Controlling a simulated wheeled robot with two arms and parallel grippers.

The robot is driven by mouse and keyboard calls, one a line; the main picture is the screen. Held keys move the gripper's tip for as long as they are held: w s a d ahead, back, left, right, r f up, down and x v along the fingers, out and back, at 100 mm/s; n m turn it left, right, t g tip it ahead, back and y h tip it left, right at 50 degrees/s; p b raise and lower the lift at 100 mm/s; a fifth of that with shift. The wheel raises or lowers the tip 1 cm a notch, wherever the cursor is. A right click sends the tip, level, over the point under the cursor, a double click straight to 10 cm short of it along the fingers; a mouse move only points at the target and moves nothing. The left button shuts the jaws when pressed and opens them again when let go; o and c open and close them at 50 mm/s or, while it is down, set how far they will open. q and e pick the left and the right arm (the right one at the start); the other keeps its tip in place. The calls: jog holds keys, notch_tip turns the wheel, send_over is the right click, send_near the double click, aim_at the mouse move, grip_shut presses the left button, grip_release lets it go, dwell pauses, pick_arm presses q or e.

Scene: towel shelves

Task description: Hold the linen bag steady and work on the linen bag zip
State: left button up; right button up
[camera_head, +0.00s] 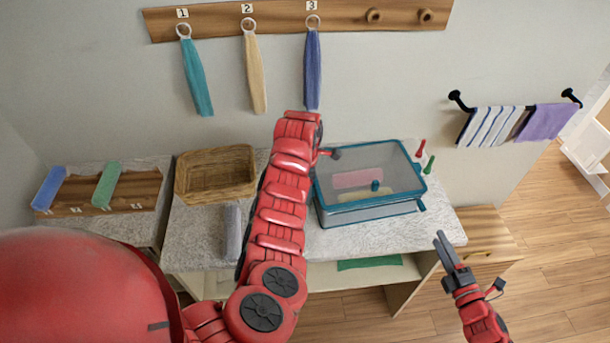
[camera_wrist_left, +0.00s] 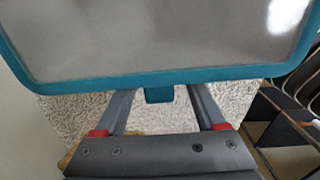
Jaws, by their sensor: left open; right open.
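The linen bag (camera_head: 395,165) is a see-through case with teal edging, lying on the counter. It also shows large in the left wrist view (camera_wrist_left: 150,40). Pink and yellowish items show through it, and a small teal piece (camera_head: 375,186) shows at its middle. My left gripper (camera_wrist_left: 163,98) is open, its fingers on either side of a teal tab (camera_wrist_left: 159,94) on the bag's edge; contact is not clear. In the head view my left arm hides its fingers. My right gripper (camera_head: 439,239) is open and empty, right of the bag near the counter's front corner.
A wicker basket (camera_head: 216,172) and a grey roll (camera_head: 232,232) are on the counter (camera_head: 200,245) left of my arm. Red (camera_head: 420,148) and green (camera_head: 429,164) pegs stand behind the bag's right side. A towel rail (camera_head: 510,107) is on the right wall.

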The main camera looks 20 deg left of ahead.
pick_arm(q)
jog(key=shift+f, duration=1.5)
jog(key=shift+c, duration=0.3)
grip_shut()
